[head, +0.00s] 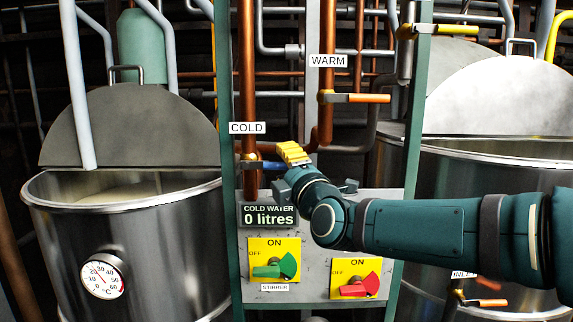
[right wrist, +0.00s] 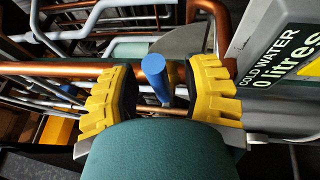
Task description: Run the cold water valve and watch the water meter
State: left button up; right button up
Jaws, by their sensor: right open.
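The cold water valve (head: 268,165) has a blue handle and sits on a copper pipe below the COLD label (head: 247,128). In the right wrist view the blue handle (right wrist: 156,78) stands between the yellow fingers of my right gripper (right wrist: 160,95), with gaps on both sides. In the head view my right gripper (head: 292,152) is at the valve and covers part of the handle. The water meter (head: 268,215) reads "COLD WATER 0 litres"; part of it (right wrist: 290,65) shows in the right wrist view. My left gripper is not in view.
A WARM valve with an orange handle (head: 362,98) is up and right. Below the meter are a green stirrer switch (head: 274,265) and a red switch (head: 358,287). A steel vat (head: 140,250) with a thermometer stands left; another vat (head: 480,180) stands right, behind my arm.

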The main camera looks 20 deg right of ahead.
jog(key=shift+c, duration=0.4)
grip_shut()
jog(key=shift+d, duration=0.1)
